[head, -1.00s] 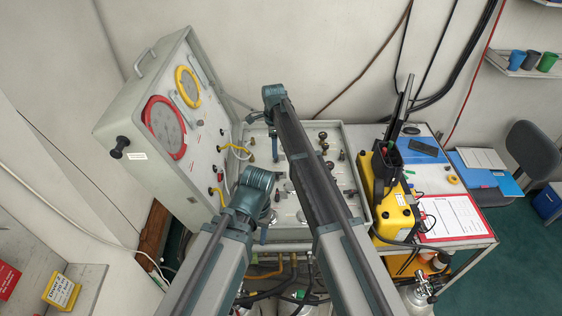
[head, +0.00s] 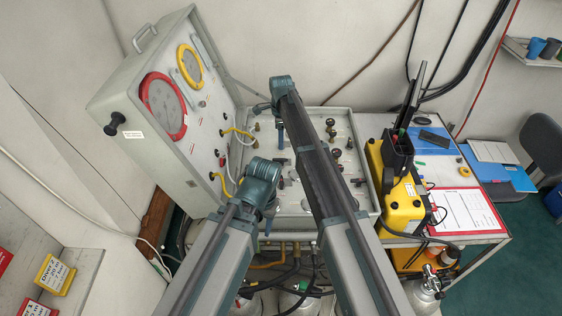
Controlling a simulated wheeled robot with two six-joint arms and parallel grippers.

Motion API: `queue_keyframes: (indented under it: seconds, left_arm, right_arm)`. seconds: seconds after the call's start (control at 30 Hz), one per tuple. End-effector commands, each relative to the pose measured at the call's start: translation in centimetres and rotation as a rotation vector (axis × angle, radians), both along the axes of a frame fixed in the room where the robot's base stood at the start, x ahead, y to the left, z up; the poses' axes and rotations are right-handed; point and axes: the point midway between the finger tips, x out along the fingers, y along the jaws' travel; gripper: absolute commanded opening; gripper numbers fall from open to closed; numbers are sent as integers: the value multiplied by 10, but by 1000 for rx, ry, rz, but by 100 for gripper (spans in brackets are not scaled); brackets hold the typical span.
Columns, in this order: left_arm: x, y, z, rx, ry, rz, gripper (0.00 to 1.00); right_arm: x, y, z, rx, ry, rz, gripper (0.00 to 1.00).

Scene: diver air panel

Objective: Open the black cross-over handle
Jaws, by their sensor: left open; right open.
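The diver air panel is an open grey case, its flat part (head: 313,208) lying on a cart and its gauge lid standing at the left. Several small black handles and knobs sit on the flat part, including a black knob (head: 330,123) and a dark handle (head: 357,181). I cannot tell which is the cross-over handle; my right forearm covers the middle of the panel. My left gripper (head: 268,220) points down over the panel's front left part. My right gripper (head: 280,136) points down over its back left part. Both are open, with nothing visible in them.
The lid carries a red-rimmed gauge (head: 163,106), a yellow-rimmed gauge (head: 189,66) and yellow hoses (head: 238,132). A yellow case (head: 404,208) with black fittings stands close at the right. Beyond it lie a red clipboard (head: 466,212) and blue folders (head: 499,172).

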Motion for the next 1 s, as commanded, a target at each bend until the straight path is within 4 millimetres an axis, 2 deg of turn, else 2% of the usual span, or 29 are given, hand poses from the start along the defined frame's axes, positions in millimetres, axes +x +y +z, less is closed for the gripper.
queue_keyframes:
  seconds: [0.03,0.5,0.67,0.97,1.0]
  left_arm:
    - [0,0,-15,0,-1,1,50]
    - [0,0,-79,0,-2,-4,50]
    - [0,0,-88,1,-2,-7,50]
    - [0,0,-88,1,-2,-8,50]
    - [0,0,-88,1,-2,-8,50]
  right_arm:
    - [0,0,-15,0,0,0,47]
    - [0,0,-79,0,0,0,47]
    - [0,0,-88,0,0,0,47]
    - [0,0,-88,0,0,0,47]
    - [0,0,-88,0,0,0,42]
